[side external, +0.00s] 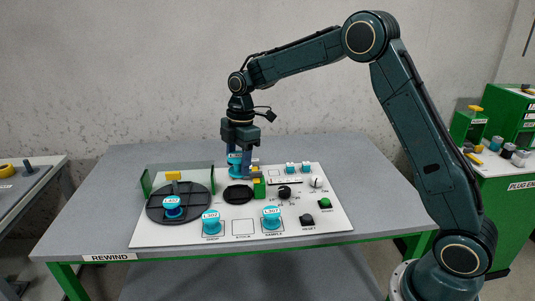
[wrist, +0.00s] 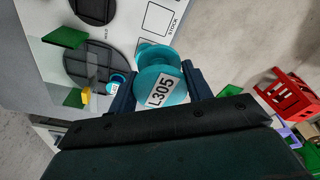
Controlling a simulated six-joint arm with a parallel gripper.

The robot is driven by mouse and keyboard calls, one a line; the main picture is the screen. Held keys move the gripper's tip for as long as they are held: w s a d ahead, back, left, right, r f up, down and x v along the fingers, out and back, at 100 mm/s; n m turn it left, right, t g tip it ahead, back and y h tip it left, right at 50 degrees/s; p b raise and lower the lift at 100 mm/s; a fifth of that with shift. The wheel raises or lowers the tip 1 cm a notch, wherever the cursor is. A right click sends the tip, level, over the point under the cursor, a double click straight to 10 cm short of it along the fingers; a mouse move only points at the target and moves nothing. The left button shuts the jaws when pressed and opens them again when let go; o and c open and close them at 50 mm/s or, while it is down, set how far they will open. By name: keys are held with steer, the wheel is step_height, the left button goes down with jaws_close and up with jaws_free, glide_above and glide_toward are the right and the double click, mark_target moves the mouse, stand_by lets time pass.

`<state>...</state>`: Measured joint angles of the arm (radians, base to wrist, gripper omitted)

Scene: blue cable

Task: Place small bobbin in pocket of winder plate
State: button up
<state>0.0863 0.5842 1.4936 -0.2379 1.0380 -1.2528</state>
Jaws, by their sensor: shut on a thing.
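My gripper (side external: 240,165) is shut on a teal bobbin (side external: 235,158) and holds it upright above the back part of the white panel. In the wrist view the held bobbin (wrist: 163,88) sits between the two dark fingers, and its label reads L305. The dark round winder plate (side external: 196,192) is at the left of the panel; it also shows in the wrist view (wrist: 88,62). A smaller teal and blue bobbin (side external: 172,207) stands on the winder plate. The held bobbin is to the right of the plate and apart from it. I cannot make out an empty pocket.
Teal labelled bobbins stand on the panel's front edge, one at left (side external: 211,222) and one at right (side external: 271,217). A smaller black disc (side external: 238,195) and a green block (side external: 259,188) lie below my gripper. Green upright guards (side external: 146,183) flank the plate. Knobs (side external: 284,193) are at the right.

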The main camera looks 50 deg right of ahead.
mark_target(237, 192)
steer(key=shift+w+d+r+m, duration=0.1)
steer(key=shift+w+d+m, duration=0.45)
steer(key=shift+w+m, duration=0.25)
steer(key=w+d+r+m+t+h, duration=0.1)
steer(key=w+d+m, duration=0.8)
steer(key=m, duration=0.7)
steer(key=shift+w+d+r+h, duration=0.15)
steer(key=shift+w+h, duration=0.15)
steer(key=shift+w, duration=0.2)
step_height(237, 192, down, 20)
steer(key=o, duration=0.7)
